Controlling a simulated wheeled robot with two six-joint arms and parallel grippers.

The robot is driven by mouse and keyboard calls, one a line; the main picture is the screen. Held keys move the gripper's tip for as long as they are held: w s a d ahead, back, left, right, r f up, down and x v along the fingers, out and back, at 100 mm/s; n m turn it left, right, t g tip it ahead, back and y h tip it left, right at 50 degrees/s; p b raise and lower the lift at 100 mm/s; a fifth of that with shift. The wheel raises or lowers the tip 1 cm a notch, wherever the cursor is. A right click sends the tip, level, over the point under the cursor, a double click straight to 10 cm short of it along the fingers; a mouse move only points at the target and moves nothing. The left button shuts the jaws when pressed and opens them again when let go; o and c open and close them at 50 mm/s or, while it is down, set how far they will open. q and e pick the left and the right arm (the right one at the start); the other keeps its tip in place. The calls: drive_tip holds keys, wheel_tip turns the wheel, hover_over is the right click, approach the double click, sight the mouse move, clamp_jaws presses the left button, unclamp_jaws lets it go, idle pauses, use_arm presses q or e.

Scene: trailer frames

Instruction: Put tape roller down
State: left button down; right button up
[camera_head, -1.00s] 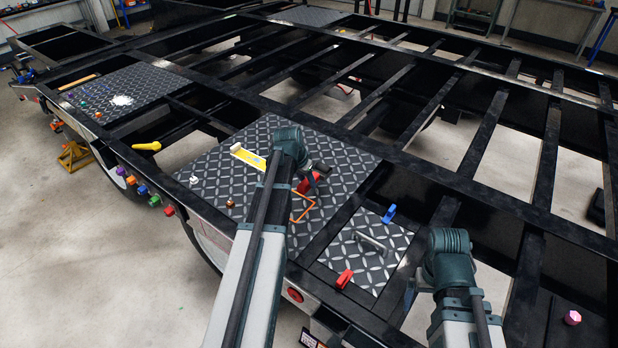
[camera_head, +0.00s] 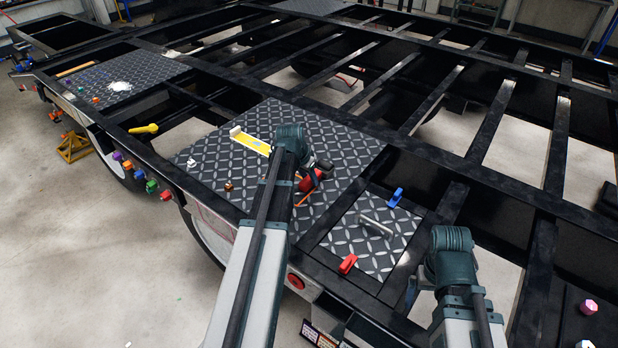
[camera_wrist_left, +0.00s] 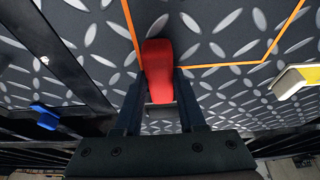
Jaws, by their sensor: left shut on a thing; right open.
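The tape roller, with a red body (camera_wrist_left: 158,62), is between the fingers of my left gripper (camera_wrist_left: 158,85) in the left wrist view. My left gripper (camera_head: 312,172) is shut on it, above the dark diamond-pattern plate (camera_head: 335,140) in the head view. An orange outline (camera_wrist_left: 215,66) is on the plate beside and beyond the roller; my arm hides much of it in the head view. I cannot tell whether the roller touches the plate. My right gripper (camera_head: 412,288) is open and empty, low beside the smaller plate; its fingers are partly hidden.
A yellow-and-white tool (camera_head: 250,142) lies on the same plate, left of my left gripper. The smaller plate (camera_head: 375,235) to the right has a metal handle (camera_head: 376,226), a blue clamp (camera_head: 395,197) and a red clamp (camera_head: 347,264). Black trailer beams with open gaps lie beyond.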

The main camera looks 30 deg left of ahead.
idle(0.3)
use_arm(q)
drive_tip(key=shift+c, duration=2.1)
unclamp_jaws()
drive_tip(key=p+v, duration=1.2)
drive_tip(key=v, duration=0.1)
drive_tip(key=shift+s+r+p, duration=0.15)
drive_tip(key=shift+r+p, duration=0.25)
drive_tip(key=shift+f, duration=0.2)
drive_tip(key=b+x, duration=1.2)
drive_tip(key=x, duration=0.1)
drive_tip(key=shift+f+b, duration=0.15)
drive_tip(key=shift+b, duration=0.25)
